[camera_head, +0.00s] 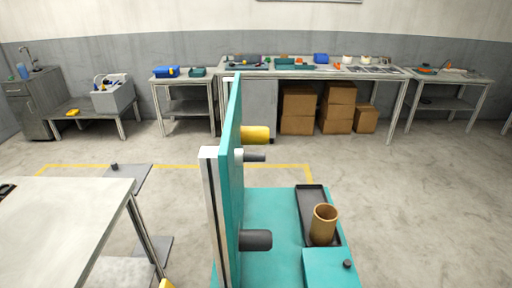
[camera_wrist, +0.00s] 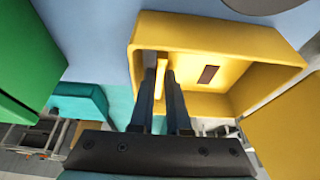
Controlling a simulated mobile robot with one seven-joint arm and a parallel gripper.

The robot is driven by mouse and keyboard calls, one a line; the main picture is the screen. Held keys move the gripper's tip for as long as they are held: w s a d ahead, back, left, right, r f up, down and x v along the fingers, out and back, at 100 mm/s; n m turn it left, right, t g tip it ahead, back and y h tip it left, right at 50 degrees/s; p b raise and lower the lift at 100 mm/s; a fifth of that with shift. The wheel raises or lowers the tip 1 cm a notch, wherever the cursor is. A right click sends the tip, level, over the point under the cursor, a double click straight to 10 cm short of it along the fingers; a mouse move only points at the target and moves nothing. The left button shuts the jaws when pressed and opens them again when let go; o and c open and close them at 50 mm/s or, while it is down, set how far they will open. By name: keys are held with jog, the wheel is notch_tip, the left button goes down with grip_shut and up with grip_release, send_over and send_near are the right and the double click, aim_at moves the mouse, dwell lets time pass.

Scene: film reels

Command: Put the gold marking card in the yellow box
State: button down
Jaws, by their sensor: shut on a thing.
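The yellow box (camera_wrist: 215,32) is open toward the wrist camera and fills the upper right of the wrist view. My gripper (camera_wrist: 160,80) points at the left part of its opening. Its two dark fingers are shut on a thin gold strip, which looks like the gold marking card (camera_wrist: 161,65) seen edge-on. The card overlaps the inside of the box; I cannot tell how deep it is or whether it touches a wall. A small dark brown patch (camera_wrist: 208,75) shows inside the box. In the head view, my gripper, the card and this box's opening cannot be made out.
A green box (camera_wrist: 25,55) is close on the left in the wrist view. In the head view a tall teal panel (camera_head: 233,150) blocks part of the sight. A brown cup (camera_head: 323,222) stands on a dark tray (camera_head: 309,199). A pale table (camera_head: 60,220) stands at left.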

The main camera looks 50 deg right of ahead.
jog(key=shift+f, duration=0.2)
jog(key=c, duration=1.2)
grip_release()
jog(key=shift+o, duration=0.2)
jog(key=shift+r, duration=0.1)
jog(key=shift+r, duration=0.25)
jog(key=p+v, duration=0.1)
jog(key=v, duration=1.1)
jog(key=shift+r, duration=0.25)
